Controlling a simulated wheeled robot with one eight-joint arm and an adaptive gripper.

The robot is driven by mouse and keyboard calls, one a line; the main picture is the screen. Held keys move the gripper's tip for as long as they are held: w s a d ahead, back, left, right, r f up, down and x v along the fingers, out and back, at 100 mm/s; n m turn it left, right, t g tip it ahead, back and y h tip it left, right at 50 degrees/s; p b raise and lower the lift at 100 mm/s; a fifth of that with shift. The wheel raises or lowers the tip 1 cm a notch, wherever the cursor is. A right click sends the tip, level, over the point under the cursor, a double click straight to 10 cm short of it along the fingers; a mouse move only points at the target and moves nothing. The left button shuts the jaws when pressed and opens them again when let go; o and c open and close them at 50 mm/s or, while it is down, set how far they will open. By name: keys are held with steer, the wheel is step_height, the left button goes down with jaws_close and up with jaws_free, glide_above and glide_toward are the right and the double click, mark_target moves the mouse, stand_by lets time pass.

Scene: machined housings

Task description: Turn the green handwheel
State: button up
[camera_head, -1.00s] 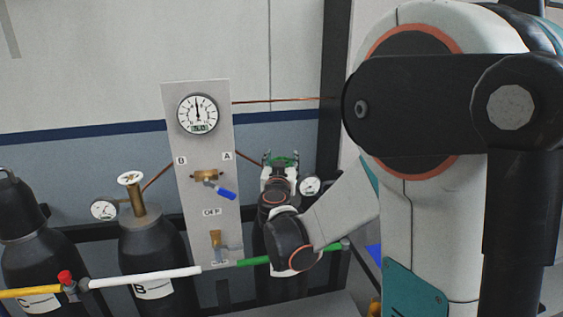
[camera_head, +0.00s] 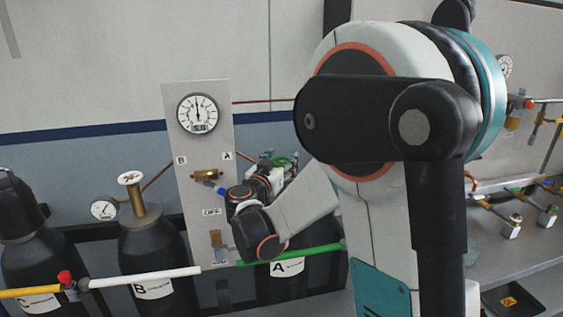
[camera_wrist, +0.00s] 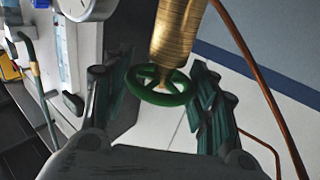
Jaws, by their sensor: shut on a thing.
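The green handwheel (camera_wrist: 163,86) sits on a brass valve stem (camera_wrist: 178,35) in the wrist view. It is a spoked ring, tilted in the picture. My gripper (camera_wrist: 162,94) has one finger on each side of the wheel and is shut on its rim. The exact contact points are hard to see. In the head view the handwheel (camera_head: 284,161) shows as a small green patch behind my wrist, with my gripper (camera_head: 276,162) around it. My wrist hides most of the valve below. The cylinder labelled A (camera_head: 290,268) stands beneath.
A grey panel (camera_head: 187,150) with a dial gauge (camera_head: 198,114) stands left of my wrist. A blue-handled valve (camera_head: 207,176) is partly covered by my wrist. Cylinder B (camera_head: 153,255) has a white handwheel (camera_head: 130,178). A green pipe (camera_head: 320,249) runs low in front.

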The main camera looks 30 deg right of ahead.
steer(key=o, duration=1.1)
steer(key=shift+w, duration=0.1)
steer(key=shift+r, duration=0.1)
step_height(320, 180, up, 10)
steer(key=shift+f, duration=0.1)
